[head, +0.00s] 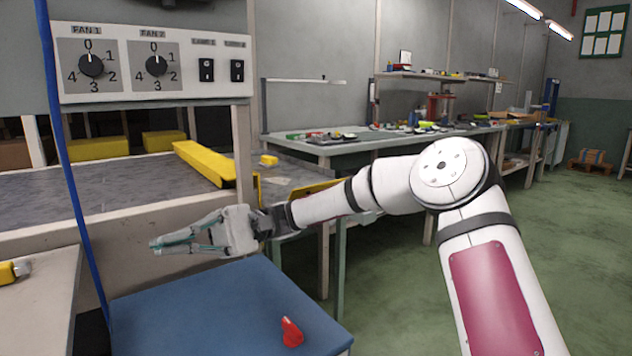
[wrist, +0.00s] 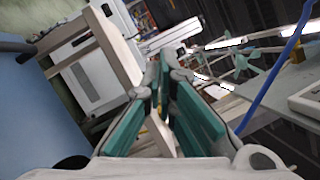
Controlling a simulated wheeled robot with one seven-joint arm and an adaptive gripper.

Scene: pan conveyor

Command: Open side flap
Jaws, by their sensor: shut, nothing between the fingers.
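My gripper (head: 155,245) is at the left of the head view, above the far left part of the blue tabletop and in front of the conveyor's pale side wall. Its teal-padded fingers are together and empty, pointing left. The fingers also show in the wrist view (wrist: 163,95). A yellow bar (head: 203,163) lies across the right end of the grey conveyor bed (head: 95,188), behind and above my gripper. A second yellow piece (head: 315,189) is partly hidden behind my arm. I cannot tell for sure which part is the side flap.
The blue tabletop (head: 225,305) holds a red object (head: 291,332) near its front edge. A blue cable (head: 65,170) hangs at the left. A control panel (head: 150,63) with two dials is above the conveyor. A cluttered workbench (head: 350,143) stands behind; green floor at right is clear.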

